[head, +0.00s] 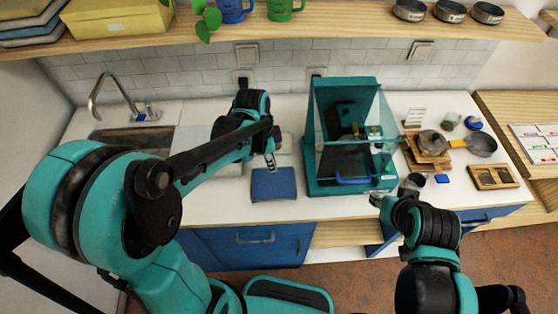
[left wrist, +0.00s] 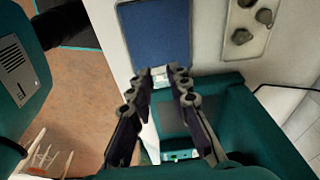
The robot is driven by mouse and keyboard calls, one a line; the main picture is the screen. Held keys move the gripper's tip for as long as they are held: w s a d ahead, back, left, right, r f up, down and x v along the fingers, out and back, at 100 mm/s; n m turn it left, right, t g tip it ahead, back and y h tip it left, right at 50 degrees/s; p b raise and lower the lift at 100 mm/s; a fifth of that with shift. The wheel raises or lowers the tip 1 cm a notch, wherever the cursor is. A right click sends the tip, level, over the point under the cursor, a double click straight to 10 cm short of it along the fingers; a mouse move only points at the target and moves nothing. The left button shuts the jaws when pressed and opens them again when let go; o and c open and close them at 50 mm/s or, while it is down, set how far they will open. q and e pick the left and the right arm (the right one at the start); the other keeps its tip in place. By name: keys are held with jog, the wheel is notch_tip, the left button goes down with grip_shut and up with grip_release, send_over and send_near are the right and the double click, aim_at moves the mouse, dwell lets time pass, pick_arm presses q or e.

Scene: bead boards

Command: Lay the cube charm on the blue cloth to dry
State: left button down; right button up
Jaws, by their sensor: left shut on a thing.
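The blue cloth (head: 273,184) lies flat on the white counter, left of the teal cabinet. It also shows at the top of the left wrist view (left wrist: 158,32). My left gripper (head: 270,163) is over the cloth's far edge in the head view. In the left wrist view, its fingertips (left wrist: 168,74) are close together, shut on a small pale thing (left wrist: 158,71), likely the cube charm, whose shape is mostly hidden. I cannot tell its height above the counter. My right gripper (head: 376,201) is near the counter's front edge, too small to tell its opening.
The teal cabinet (head: 310,150) with clear panels stands right of the cloth. A dark cup (head: 413,182), a pan (head: 481,145) and a wooden tray (head: 493,177) are farther right. The sink (head: 130,140) is at left. Counter beside the cloth's left is clear.

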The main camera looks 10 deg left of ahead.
aim_at(274, 182)
pick_arm(q)
jog(key=shift+w+d+m, duration=0.1)
jog(key=shift+w+m, duration=0.1)
jog(key=shift+m, duration=0.1)
notch_tip(274, 182, down, 9)
jog(key=b, duration=0.3)
jog(key=shift+f, duration=0.25)
jog(key=shift+s, duration=0.1)
jog(key=c, duration=1.8)
grip_release()
jog(key=shift+f, duration=0.15)
jog(key=shift+c, duration=0.2)
jog(key=o, duration=0.4)
